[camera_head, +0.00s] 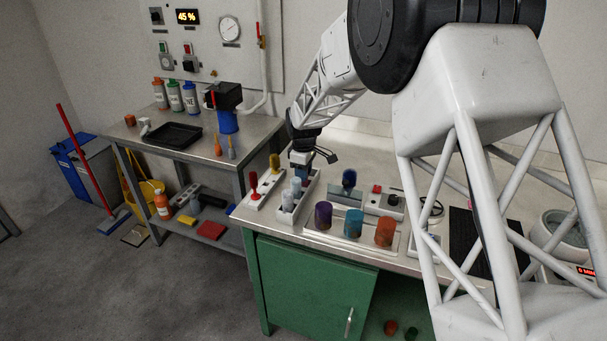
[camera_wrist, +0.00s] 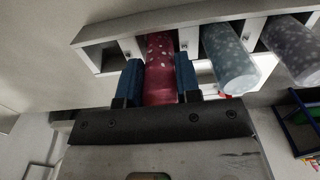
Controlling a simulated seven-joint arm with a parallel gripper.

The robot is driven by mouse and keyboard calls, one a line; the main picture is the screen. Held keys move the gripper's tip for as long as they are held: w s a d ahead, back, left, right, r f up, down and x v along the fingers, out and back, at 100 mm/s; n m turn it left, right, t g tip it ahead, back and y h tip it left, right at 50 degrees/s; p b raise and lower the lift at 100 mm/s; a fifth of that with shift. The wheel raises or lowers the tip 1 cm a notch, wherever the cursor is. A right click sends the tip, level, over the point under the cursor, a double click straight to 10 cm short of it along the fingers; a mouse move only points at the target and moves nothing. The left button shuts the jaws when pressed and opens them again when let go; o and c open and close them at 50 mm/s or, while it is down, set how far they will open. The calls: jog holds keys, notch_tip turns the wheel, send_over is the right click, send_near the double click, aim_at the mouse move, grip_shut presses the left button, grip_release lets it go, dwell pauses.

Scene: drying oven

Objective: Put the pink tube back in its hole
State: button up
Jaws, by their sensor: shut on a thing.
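In the wrist view the pink tube (camera_wrist: 160,62), dark pink with pale specks, is between the two blue finger pads of my gripper (camera_wrist: 160,82). My gripper is shut on it. Its far end lies at the white rack (camera_wrist: 122,27); I cannot tell how deep it sits in a hole. An empty square hole (camera_wrist: 101,56) shows to its left. A pale blue tube (camera_wrist: 229,58) and a grey-purple tube (camera_wrist: 292,50) stand to its right. In the head view my gripper (camera_head: 301,165) is over the back of the rack (camera_head: 306,193); the pink tube is not discernible there.
A holder with a red and a yellow-topped item (camera_head: 254,185) stands close on the left. Purple (camera_head: 323,215), teal (camera_head: 354,222) and orange (camera_head: 385,231) jars stand in front to the right.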

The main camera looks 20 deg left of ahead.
jog(key=shift+f, duration=0.35)
jog(key=shift+f, duration=0.15)
jog(key=o, duration=0.9)
notch_tip(320, 180, up, 12)
dwell(0.4)
jog(key=shift+r, duration=0.2)
dwell(0.6)
